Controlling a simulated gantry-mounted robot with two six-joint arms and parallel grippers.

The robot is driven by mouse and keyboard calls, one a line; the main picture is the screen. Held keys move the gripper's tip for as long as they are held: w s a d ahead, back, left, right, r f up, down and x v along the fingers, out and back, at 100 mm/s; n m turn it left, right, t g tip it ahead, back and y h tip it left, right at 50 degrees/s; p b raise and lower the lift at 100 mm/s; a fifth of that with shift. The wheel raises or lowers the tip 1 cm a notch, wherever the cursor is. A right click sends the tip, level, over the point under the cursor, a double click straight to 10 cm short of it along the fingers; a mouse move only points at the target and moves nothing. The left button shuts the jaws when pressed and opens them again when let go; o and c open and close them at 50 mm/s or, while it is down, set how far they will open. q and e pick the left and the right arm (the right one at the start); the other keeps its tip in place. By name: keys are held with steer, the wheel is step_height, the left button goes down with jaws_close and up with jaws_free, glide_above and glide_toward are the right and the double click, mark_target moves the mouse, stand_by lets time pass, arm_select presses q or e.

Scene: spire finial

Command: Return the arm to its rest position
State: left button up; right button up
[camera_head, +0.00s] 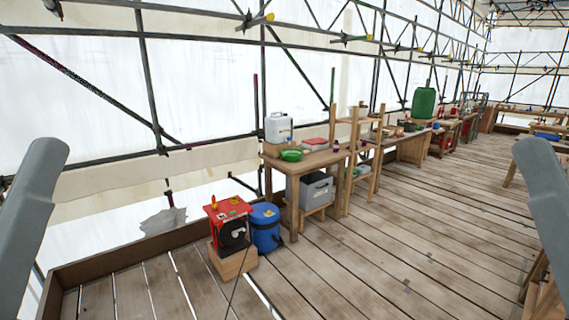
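A grey link of my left arm (32,215) comes in at the left edge of the head view. A grey link of my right arm (546,200) shows at the right edge. Both links are cut off by the frame. Neither gripper is in the picture, so I cannot see their fingers or whether they hold anything.
Wooden benches (315,160) with tools and containers run along the scaffolding. A red box (228,212) on a wooden block and a blue bucket (266,232) stand at the near left. A grey crate (316,190) sits under the bench. The plank floor (400,240) is clear in the middle.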

arm_select(q)
step_height(320, 180, up, 32)
steer(key=p, duration=2.9)
steer(key=shift+r, duration=0.15)
steer(key=o, duration=0.4)
steer(key=shift+w+f, duration=0.1)
steer(key=shift+f, duration=0.1)
